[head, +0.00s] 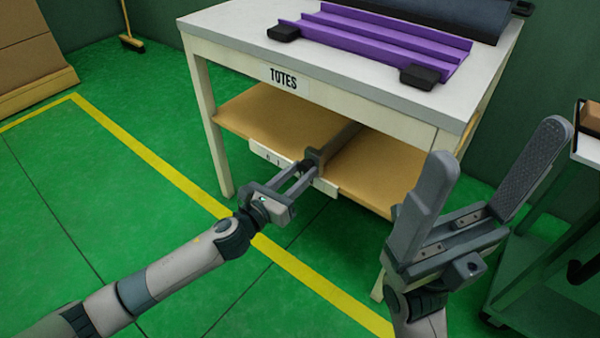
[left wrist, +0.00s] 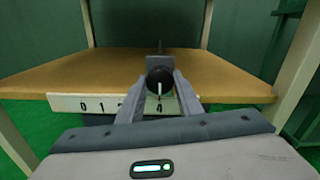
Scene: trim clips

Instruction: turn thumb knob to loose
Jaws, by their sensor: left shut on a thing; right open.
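The thumb knob (left wrist: 160,79) is a dark round knob with a pale pointer line, in the middle of the left wrist view at the front edge of the lower shelf. My left gripper (head: 306,170) is shut on it, with one finger on each side. In the left wrist view my left gripper (left wrist: 161,92) partly hides the knob's sides. A white numbered strip (left wrist: 98,104) runs along the shelf edge behind the fingers; some of its marks are hidden. A grey divider (head: 338,142) stands on the shelf behind the knob. My right gripper (head: 490,180) is open and empty, raised at the right.
The table (head: 240,38) carries a "TOTES" label (head: 283,78), a purple ridged piece (head: 385,40) with black end blocks, and a dark bin (head: 440,12). The wooden lower shelf (head: 255,115) looks bare beside the divider. A green cart (head: 545,265) stands at right.

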